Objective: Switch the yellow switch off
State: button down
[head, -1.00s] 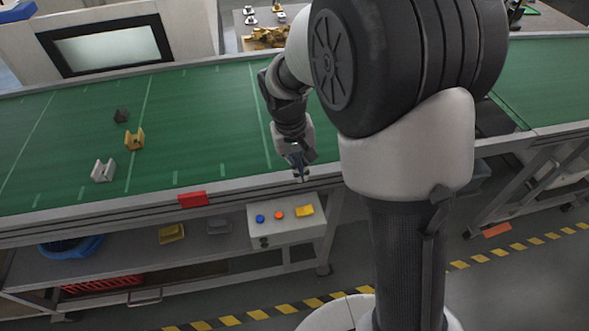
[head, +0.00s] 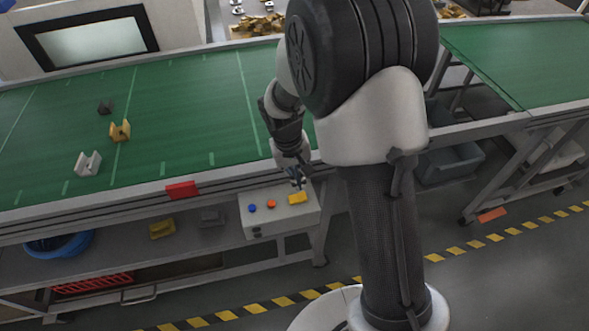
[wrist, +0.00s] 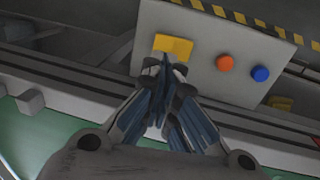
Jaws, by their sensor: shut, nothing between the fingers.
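The yellow switch (head: 298,198) is on the sloped face of a light grey control box (head: 262,222) fixed to the front of the conveyor. Two round buttons, one orange (head: 271,204) and one blue (head: 252,208), sit left of it. My gripper (head: 298,187) is just above the switch in the head view. In the wrist view my gripper (wrist: 165,62) has its fingertips together, empty, at the lower edge of the yellow switch (wrist: 174,45) and covering a little of it. I cannot tell whether they touch, nor clearly which way the switch is tilted.
The green conveyor (head: 190,120) runs behind the box, with a white part (head: 88,165), a yellow part (head: 120,132) and a dark part (head: 105,107) on it. A red block (head: 182,190) is on its front rail. A lower shelf holds a blue bowl (head: 75,243).

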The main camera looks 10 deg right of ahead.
aim_at(295, 195)
jog(key=f, duration=0.2)
jog(key=f+b, duration=0.1)
jog(key=shift+d+f, duration=0.25)
jog(key=shift+f, duration=0.05)
jog(key=shift+d+f, duration=0.25)
jog(key=shift+f, duration=0.2)
jog(key=shift+a, duration=0.1)
jog(key=shift+a+r, duration=0.15)
jog(key=shift+a, duration=0.65)
jog(key=shift+d+r, duration=0.1)
